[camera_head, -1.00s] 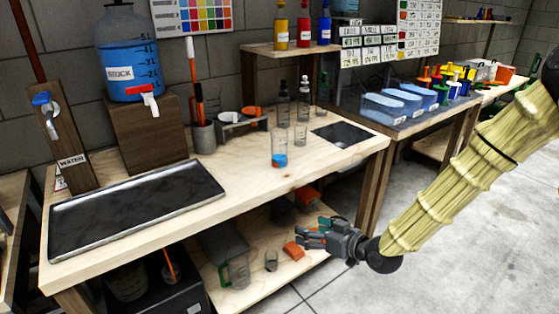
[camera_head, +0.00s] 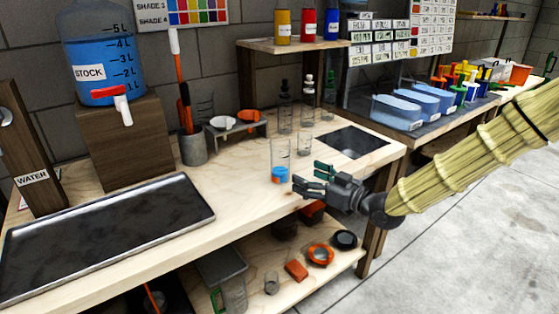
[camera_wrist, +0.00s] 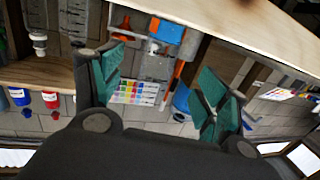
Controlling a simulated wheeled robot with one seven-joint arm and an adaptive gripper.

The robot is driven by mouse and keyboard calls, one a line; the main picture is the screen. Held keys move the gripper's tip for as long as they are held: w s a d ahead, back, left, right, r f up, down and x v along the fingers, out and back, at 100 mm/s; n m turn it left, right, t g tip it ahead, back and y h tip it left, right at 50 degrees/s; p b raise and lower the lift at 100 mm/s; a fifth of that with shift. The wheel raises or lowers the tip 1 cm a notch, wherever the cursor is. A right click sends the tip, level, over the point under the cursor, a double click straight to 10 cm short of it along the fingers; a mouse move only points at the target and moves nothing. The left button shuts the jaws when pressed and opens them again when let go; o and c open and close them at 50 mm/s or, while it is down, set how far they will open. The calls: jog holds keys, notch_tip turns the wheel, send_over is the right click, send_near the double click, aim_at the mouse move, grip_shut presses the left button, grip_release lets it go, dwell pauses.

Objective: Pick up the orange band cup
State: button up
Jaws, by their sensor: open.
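A clear cup with blue in its bottom (camera_head: 279,162) stands upright on the bench near the front edge. A second clear cup (camera_head: 305,143) stands just behind and to its right.
Bottles (camera_head: 285,105) and a rack with an orange funnel (camera_head: 249,116) stand behind the cups. A dark tray (camera_head: 110,240) fills the bench's left. An orange ring-shaped item (camera_head: 320,254) lies on the lower shelf. Bare bench top lies left of the cups.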

aim_at(287, 168)
jog(key=x, duration=0.4)
jog(key=shift+w+f, duration=0.1)
jog(key=shift+w, duration=0.05)
jog(key=shift+w+a, duration=0.15)
jog(key=shift+a, duration=0.2)
jog(key=shift+x, duration=2.3)
jog(key=c, duration=1.1)
